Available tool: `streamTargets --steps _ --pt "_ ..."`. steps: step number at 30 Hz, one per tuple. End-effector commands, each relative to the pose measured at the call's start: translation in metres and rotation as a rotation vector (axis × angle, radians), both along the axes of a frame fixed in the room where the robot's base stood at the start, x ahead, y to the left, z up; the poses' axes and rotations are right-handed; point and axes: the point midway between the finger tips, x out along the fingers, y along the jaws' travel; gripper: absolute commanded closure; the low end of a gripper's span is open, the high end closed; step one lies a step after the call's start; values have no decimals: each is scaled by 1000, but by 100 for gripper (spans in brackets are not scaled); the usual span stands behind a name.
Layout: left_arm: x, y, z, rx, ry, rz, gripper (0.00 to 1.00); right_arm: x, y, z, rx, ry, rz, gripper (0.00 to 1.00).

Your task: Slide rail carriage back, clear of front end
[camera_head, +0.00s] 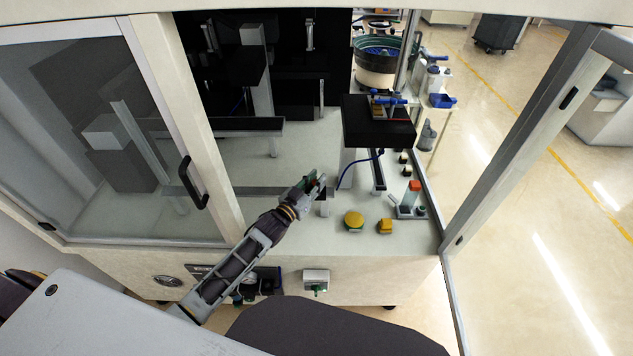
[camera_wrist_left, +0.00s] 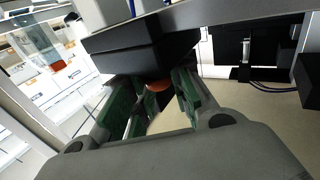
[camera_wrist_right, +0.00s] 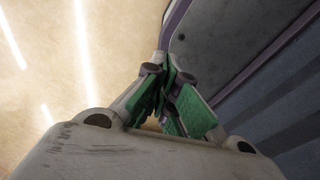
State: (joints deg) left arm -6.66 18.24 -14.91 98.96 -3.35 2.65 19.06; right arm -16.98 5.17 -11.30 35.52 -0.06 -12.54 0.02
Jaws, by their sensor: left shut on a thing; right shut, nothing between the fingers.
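In the left wrist view, a black block (camera_wrist_left: 140,47), which looks like the rail carriage, sits at a long grey bar (camera_wrist_left: 255,12). A small orange-red round knob (camera_wrist_left: 158,85) is at its underside. My left gripper (camera_wrist_left: 160,88) has its green-lined fingers on both sides of this knob and is shut on it. In the head view, my left gripper (camera_head: 318,183) is over the machine's table, left of the black raised box; the carriage is hard to make out there. My right gripper (camera_wrist_right: 168,75) is shut and empty beside a grey panel, outside the head view.
A black raised box (camera_head: 378,125) stands right of my left gripper, with a blue cable hanging from it. A yellow round button (camera_head: 354,219) and a smaller yellow piece (camera_head: 385,226) are near the table's front edge. A sliding glass door (camera_head: 90,140) closes the left side.

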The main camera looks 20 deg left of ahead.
Motion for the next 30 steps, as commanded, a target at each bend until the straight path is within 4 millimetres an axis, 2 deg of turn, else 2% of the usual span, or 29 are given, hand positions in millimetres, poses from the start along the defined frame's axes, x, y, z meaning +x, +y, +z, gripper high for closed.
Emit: streamTargets --steps 10,16,21,22,27,30 --pt "-10 33 0 2 4 1 100 -1 4 12 5 2 -2 100" --pt "-11 37 0 0 2 1 100 -4 18 13 20 5 -2 100" --pt "-11 37 -1 0 2 1 100 -5 20 12 21 7 -1 100" --pt "-11 37 -1 0 2 1 76 -5 20 12 20 6 0 100" --pt "-11 37 0 0 1 1 56 -5 14 12 14 6 0 100" --pt "-11 37 0 0 1 1 56 -4 10 12 11 6 -1 100"
